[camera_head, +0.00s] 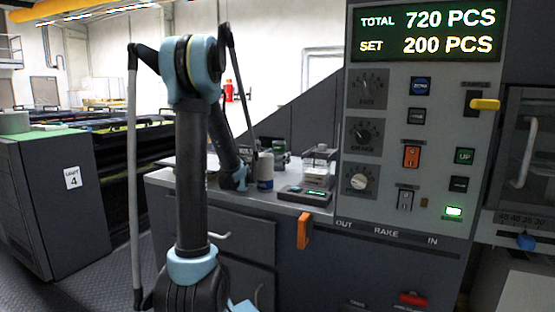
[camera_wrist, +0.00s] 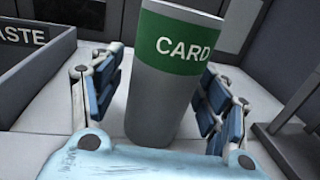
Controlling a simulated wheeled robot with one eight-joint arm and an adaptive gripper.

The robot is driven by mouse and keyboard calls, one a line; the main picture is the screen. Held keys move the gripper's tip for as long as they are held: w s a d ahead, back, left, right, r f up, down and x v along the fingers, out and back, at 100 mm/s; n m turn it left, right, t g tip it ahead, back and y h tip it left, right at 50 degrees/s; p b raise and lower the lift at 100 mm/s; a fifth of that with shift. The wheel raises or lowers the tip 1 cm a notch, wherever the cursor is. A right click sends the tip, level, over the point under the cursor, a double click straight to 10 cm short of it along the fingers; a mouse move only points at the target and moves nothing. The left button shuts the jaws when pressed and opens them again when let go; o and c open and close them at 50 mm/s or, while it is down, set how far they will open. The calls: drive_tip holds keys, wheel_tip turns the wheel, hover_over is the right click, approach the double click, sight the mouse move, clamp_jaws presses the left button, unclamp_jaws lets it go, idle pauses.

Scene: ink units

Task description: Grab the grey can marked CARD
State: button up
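The grey can marked CARD (camera_wrist: 160,95) stands in the middle of the wrist view, tilted slightly in the picture, with a green band and white letters near its top. My gripper (camera_wrist: 160,98) is open, with one blue-padded finger on each side of the can. A narrow gap shows beside the left finger; the right finger is very close to the can, and I cannot tell if it touches. In the head view my gripper (camera_head: 236,177) is low over the grey counter (camera_head: 285,205), largely hidden by my arm. I cannot surely pick out the can there.
A dark box marked with letters ending in ASTE (camera_wrist: 30,50) is left of the can. A grey stand (camera_wrist: 290,120) is on the right. In the head view, a white-and-blue cylinder (camera_head: 265,172) and a flat device (camera_head: 305,195) sit near the tall control panel (camera_head: 385,150).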

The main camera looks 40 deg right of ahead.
drive_tip(key=c, duration=0.8)
drive_tip(key=shift+r, duration=0.1)
